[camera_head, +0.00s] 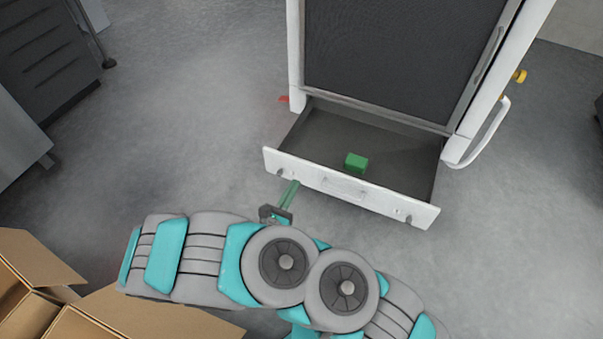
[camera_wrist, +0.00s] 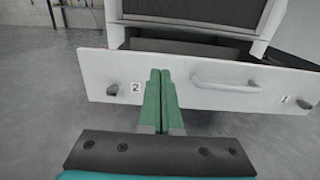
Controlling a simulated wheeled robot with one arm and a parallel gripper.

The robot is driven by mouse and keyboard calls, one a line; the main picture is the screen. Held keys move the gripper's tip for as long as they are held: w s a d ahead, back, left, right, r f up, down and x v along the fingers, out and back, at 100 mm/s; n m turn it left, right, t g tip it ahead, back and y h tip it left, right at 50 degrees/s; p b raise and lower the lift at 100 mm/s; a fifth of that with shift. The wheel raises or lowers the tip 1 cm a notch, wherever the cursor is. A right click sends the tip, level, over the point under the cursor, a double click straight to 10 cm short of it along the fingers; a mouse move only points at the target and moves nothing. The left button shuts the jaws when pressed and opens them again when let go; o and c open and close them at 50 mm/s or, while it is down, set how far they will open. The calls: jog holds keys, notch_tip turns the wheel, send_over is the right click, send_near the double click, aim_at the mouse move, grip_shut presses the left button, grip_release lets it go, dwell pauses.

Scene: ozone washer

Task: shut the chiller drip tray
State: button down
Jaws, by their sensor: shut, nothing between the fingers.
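The drip tray (camera_head: 409,183) is a drawer at the foot of the white chiller (camera_head: 400,50), and it stands pulled out. Its white front panel (camera_head: 350,190) has a bar handle in the middle; the panel also shows in the wrist view (camera_wrist: 200,82), with knobs and labels "2" and "1". A green block (camera_head: 356,162) lies inside the tray. My gripper (camera_head: 292,186) is shut and empty, its green fingers together. It is just in front of the panel, left of the handle (camera_wrist: 226,84), near label "2". I cannot tell whether the fingertips touch the panel.
Open cardboard boxes (camera_head: 38,258) stand at the lower left. Dark grey cabinets (camera_head: 45,55) are at the upper left. A curved white handle (camera_head: 487,135) sticks out at the chiller's right side. The grey floor around the tray is clear.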

aim_at(306, 165)
jog(key=shift+b+x, duration=0.3)
jog(key=shift+x, duration=2.7)
jog(key=shift+w, duration=0.15)
